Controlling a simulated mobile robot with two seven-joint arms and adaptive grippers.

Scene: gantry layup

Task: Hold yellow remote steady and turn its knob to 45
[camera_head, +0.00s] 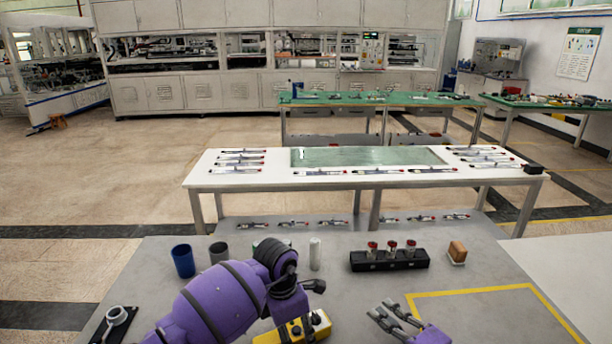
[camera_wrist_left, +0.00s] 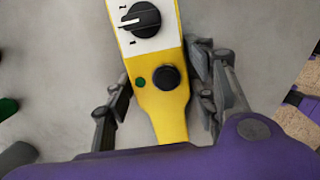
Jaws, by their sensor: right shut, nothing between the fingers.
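The yellow remote (camera_head: 318,327) lies on the grey table near its front edge, partly hidden by my left arm in the head view. In the left wrist view the remote (camera_wrist_left: 172,118) shows a black knob (camera_wrist_left: 141,19) on a white panel, its white pointer toward the left. A black button and a small green dot sit below the knob. My left gripper (camera_wrist_left: 160,75) has one finger on each side of the remote. I cannot tell whether both fingers press on it. My right gripper (camera_head: 380,309) is shut and empty, to the right of the remote.
A blue cup (camera_head: 183,261), a dark grey cup (camera_head: 218,252) and a white cylinder (camera_head: 315,254) stand behind my left arm. A black rack (camera_head: 390,261) with red-topped items and a brown block (camera_head: 457,252) stand farther right.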

